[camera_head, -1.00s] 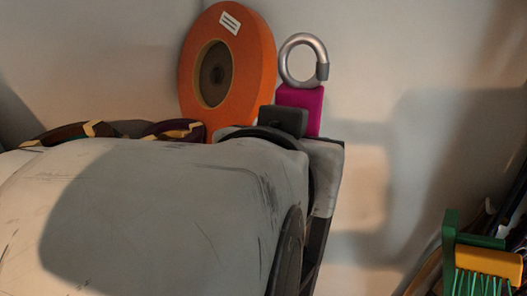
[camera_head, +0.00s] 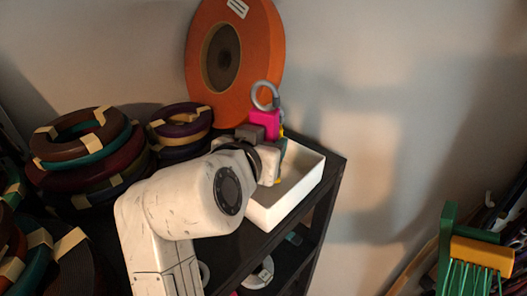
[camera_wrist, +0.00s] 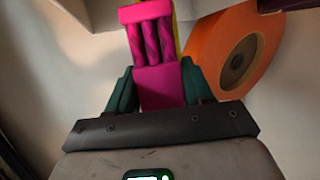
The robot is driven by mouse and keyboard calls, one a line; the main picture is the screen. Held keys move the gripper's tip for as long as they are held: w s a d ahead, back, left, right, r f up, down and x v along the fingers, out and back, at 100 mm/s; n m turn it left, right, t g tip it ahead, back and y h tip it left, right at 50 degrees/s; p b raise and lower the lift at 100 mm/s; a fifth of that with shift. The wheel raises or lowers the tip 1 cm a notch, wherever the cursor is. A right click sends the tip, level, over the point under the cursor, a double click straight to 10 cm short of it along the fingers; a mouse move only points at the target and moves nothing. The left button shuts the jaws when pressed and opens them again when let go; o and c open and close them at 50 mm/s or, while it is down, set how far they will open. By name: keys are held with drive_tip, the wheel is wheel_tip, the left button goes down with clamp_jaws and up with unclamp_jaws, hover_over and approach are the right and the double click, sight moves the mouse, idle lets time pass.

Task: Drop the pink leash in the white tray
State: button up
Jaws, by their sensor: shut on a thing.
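The pink leash (camera_head: 264,122) shows as a magenta block with a silver metal ring on top. In the wrist view its magenta block (camera_wrist: 158,86) and braided strands lie between my dark green fingers. My gripper (camera_wrist: 158,92) is shut on the block; it also shows in the head view (camera_head: 262,146), partly hidden by my wrist. The white tray (camera_head: 309,180) is an open, shallow box on the dark shelf top. The leash is upright at the tray's back left, seemingly above it. Its lower end is hidden, so I cannot tell whether it touches the tray.
A large orange spool (camera_head: 262,62) stands behind the tray; it also shows in the wrist view (camera_wrist: 268,45). Wrapped coils (camera_head: 85,150) are stacked at left. The dark shelf's edge (camera_head: 330,190) runs right of the tray. A green and yellow rack (camera_head: 478,252) stands lower right.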

drive_tip(key=f, duration=0.1)
drive_tip(key=f+p, duration=0.1)
drive_tip(key=f, duration=0.1)
drive_tip(key=shift+w+a, duration=0.2)
drive_tip(key=shift+w, duration=0.2)
drive_tip(key=shift+f+p, duration=0.35)
drive_tip(key=shift+f, duration=0.1)
drive_tip(key=shift+f, duration=0.1)
drive_tip(key=shift+d+f+b, duration=0.1)
drive_tip(key=shift+f+b, duration=0.25)
drive_tip(key=shift+b, duration=0.15)
drive_tip(key=shift+f+b, duration=0.25)
drive_tip(key=shift+b, duration=0.05)
drive_tip(key=o, duration=1.1)
drive_tip(key=shift+o, duration=0.2)
drive_tip(key=shift+r, duration=0.1)
